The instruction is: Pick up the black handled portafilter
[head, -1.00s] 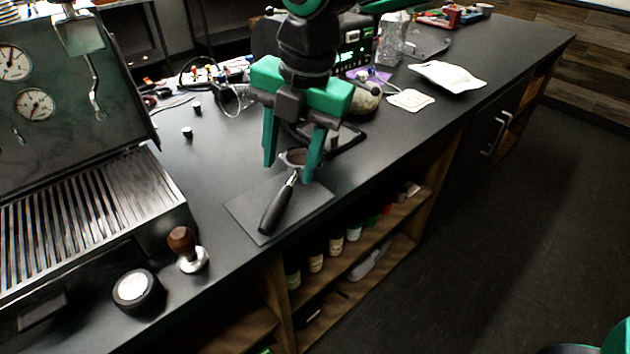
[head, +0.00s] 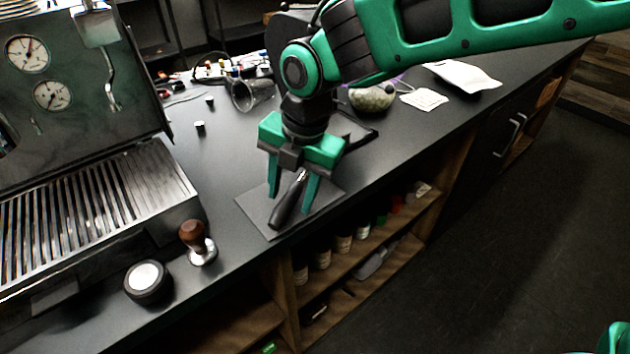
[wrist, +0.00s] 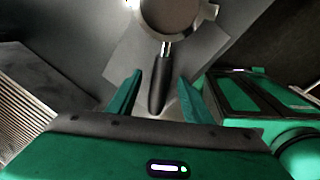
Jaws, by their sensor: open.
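The black handled portafilter (head: 287,204) lies on a dark square mat (head: 258,212) near the front edge of the counter. In the wrist view its black handle (wrist: 159,86) points toward my gripper, and its round metal head is at the top, partly cut off. My gripper (head: 289,202) is open and points down over the portafilter, its green fingers on either side of the handle. The wrist view shows the handle between the two fingertips (wrist: 157,84), with gaps at both sides. In the head view my gripper hides the portafilter's head.
An espresso machine with a slatted drip tray (head: 95,200) stands at the left. A wooden-handled tamper (head: 197,243) and a round black puck-like tool (head: 146,281) sit near the front edge. A metal cup (head: 250,94), a white pouch (head: 462,77) and cables lie farther back.

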